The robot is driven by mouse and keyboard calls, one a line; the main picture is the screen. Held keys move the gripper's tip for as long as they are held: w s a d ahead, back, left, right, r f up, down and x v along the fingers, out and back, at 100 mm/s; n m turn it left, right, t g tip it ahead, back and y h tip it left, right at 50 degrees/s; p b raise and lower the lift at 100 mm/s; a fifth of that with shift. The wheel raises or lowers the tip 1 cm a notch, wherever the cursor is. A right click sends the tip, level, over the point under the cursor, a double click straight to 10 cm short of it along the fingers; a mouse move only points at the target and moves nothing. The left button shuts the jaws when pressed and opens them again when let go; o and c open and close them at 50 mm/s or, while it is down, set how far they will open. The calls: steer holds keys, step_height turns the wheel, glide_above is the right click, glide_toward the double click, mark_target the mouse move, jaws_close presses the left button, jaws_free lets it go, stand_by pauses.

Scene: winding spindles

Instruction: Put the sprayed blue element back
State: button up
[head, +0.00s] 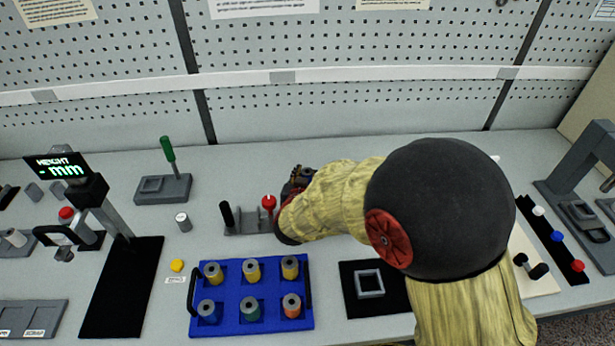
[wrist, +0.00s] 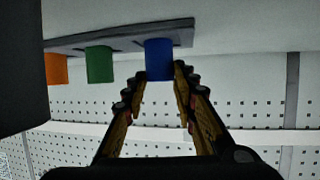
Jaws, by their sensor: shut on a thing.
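In the wrist view, a plain blue cylindrical element (wrist: 159,58) sits between the tips of my gripper (wrist: 159,75). The fingers are shut on it. It appears against a grey strip (wrist: 120,38), in line with a green cylinder (wrist: 99,65) and an orange one (wrist: 56,68). I cannot tell whether the blue element touches the strip. In the head view, my gripper (head: 297,181) is mostly hidden behind my arm, near the back of the bench, and the blue element is hidden there.
A blue tray (head: 230,292) with several spools stands at the front. A grey stand (head: 246,224) with a black and a red-topped post is close to my gripper. A green-handled fixture (head: 163,187) is left of it. A square frame (head: 369,284) lies on a black mat.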

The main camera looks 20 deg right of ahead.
steer(key=shift+r, duration=0.15)
steer(key=o, duration=1.2)
steer(key=shift+c, duration=0.2)
